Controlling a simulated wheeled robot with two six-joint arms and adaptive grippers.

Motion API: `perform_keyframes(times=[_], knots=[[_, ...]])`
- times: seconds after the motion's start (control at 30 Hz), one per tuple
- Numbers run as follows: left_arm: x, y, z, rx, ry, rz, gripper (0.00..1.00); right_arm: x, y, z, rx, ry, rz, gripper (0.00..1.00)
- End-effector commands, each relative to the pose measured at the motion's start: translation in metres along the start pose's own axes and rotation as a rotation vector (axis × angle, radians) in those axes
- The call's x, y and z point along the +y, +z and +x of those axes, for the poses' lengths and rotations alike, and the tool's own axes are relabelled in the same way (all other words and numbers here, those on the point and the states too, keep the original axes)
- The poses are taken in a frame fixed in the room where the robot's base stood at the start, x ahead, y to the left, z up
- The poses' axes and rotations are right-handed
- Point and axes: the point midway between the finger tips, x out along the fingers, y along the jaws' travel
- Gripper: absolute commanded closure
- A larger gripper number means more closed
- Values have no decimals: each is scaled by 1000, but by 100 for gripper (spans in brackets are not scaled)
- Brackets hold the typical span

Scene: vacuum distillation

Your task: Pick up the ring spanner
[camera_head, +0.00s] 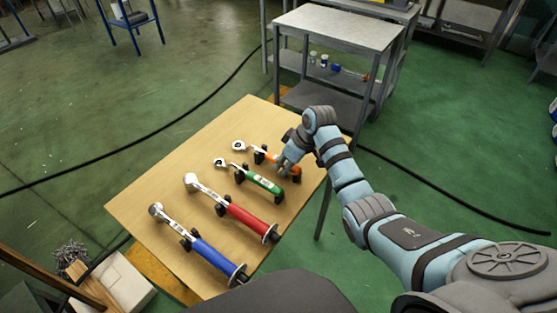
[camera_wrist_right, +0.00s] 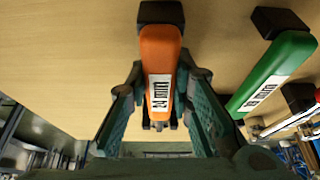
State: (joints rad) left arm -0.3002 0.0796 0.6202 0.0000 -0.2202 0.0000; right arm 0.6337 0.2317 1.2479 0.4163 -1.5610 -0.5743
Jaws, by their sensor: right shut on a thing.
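The ring spanner has an orange handle (camera_head: 262,157) marked 24 mm and a round metal head (camera_head: 239,146). It is the farthest of the tools on the wooden table (camera_head: 150,205). My right gripper (camera_head: 284,166) comes from the right and is shut on its handle. In the right wrist view the orange handle (camera_wrist_right: 160,55) runs between the two fingers of the gripper (camera_wrist_right: 160,92). The fingers hide part of the handle. I cannot tell whether the spanner is clear of its black rests. My left gripper is not in view.
A green-handled spanner (camera_head: 263,184) lies close beside it, also in the right wrist view (camera_wrist_right: 270,75). Red (camera_head: 247,220) and blue (camera_head: 214,257) handled tools lie nearer on black rests. A grey metal table (camera_head: 340,27) stands behind. The left part of the tabletop is clear.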

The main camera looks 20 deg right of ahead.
Motion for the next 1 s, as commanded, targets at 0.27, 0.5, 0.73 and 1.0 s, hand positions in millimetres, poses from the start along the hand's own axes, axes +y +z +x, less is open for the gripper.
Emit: perform_keyframes(times=[0.27,0.5,0.73,1.0], knots=[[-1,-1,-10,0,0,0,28,1,-12,-27,3,2,0,100],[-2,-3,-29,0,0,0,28,2,-43,-101,6,5,-1,100],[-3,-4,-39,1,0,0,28,0,-68,-163,3,1,-1,100],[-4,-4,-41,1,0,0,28,0,-77,-186,0,0,0,100]])
